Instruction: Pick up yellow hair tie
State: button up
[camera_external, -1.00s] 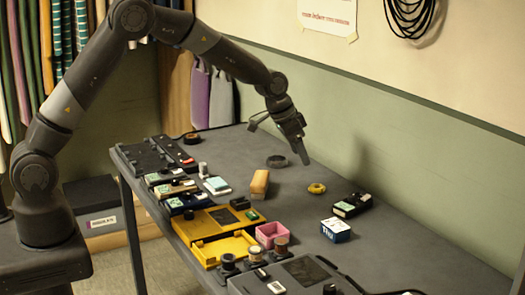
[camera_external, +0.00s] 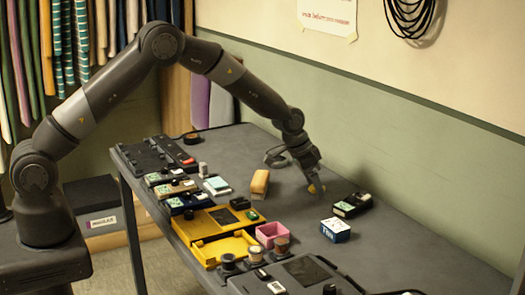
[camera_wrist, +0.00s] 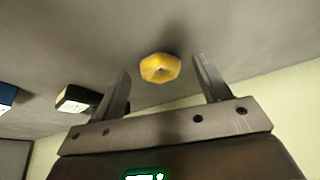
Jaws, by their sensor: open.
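The yellow hair tie (camera_wrist: 160,68) is a small yellow ring that lies flat on the grey table. In the wrist view it shows ahead of my gripper (camera_wrist: 163,82), between the lines of the two fingers. My gripper is open, with nothing between its fingers. In the external view my gripper (camera_external: 314,186) is low over the table, right at the hair tie (camera_external: 315,189), and its fingers hide part of the ring. I cannot tell whether the fingertips touch the table.
A black box (camera_external: 352,205) and a blue-and-white box (camera_external: 335,230) stand to the right of the gripper. A tan block (camera_external: 260,183) stands to its left. A pink tray (camera_external: 271,233) and a yellow case (camera_external: 205,225) are nearer the front. The wall runs behind the table.

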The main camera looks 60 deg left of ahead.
jog(key=c, duration=1)
jog(key=shift+c, duration=0.2)
